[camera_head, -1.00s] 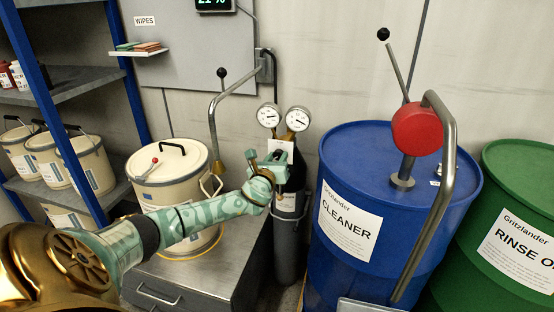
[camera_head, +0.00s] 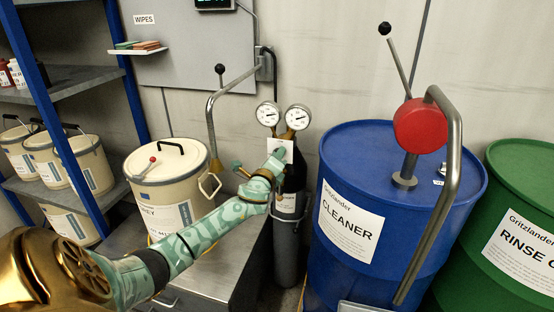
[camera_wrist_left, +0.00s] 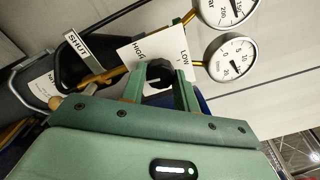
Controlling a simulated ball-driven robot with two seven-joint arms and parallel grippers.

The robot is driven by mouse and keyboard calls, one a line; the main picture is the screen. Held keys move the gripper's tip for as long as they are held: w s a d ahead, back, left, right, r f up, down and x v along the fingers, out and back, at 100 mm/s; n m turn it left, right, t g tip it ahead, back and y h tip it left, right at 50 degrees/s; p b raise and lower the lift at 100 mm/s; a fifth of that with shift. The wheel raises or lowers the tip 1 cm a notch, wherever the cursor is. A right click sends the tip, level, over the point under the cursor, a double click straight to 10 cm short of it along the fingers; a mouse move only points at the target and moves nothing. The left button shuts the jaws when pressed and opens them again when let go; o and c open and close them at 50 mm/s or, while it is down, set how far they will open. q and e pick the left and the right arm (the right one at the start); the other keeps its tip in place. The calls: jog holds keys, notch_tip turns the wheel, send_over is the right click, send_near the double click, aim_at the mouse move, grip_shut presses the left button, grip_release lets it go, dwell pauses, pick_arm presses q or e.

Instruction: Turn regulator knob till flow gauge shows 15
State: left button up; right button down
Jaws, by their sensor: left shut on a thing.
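The regulator with two round gauges sits on top of a dark gas cylinder (camera_head: 287,240). The left gauge (camera_head: 267,115) and right gauge (camera_head: 298,117) both show in the head view. In the left wrist view, the nearer gauge (camera_wrist_left: 230,57) has a low-number scale; its exact reading is too small to tell. The other gauge (camera_wrist_left: 226,8) is partly cut off. My left gripper (camera_wrist_left: 158,84) is shut on the black regulator knob (camera_wrist_left: 158,72), in front of a white HIGH/LOW card (camera_wrist_left: 143,48). In the head view, my left gripper (camera_head: 277,156) hides the knob. My right gripper is out of view.
A blue CLEANER drum (camera_head: 335,262) with a red-headed pump (camera_head: 420,126) stands right of the cylinder. A cream bucket (camera_head: 150,190) stands on a metal cabinet at left. A bent metal pipe (camera_head: 211,120) rises behind the bucket. A SHUT tag (camera_wrist_left: 88,48) is near the gripper.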

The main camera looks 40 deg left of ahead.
pick_arm(q)
jog(key=shift+f+n, duration=0.1)
jog(key=shift+n, duration=0.6)
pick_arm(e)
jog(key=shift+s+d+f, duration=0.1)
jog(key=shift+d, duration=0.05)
pick_arm(q)
jog(key=o, duration=1)
jog(key=shift+c, duration=0.2)
jog(key=p+v, duration=0.4)
jog(key=v, duration=1.2)
jog(key=shift+s, duration=0.2)
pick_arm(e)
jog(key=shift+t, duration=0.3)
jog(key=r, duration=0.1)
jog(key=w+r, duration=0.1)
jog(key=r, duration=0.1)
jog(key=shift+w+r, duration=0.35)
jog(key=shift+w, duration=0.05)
pick_arm(q)
jog(key=shift+f, duration=0.1)
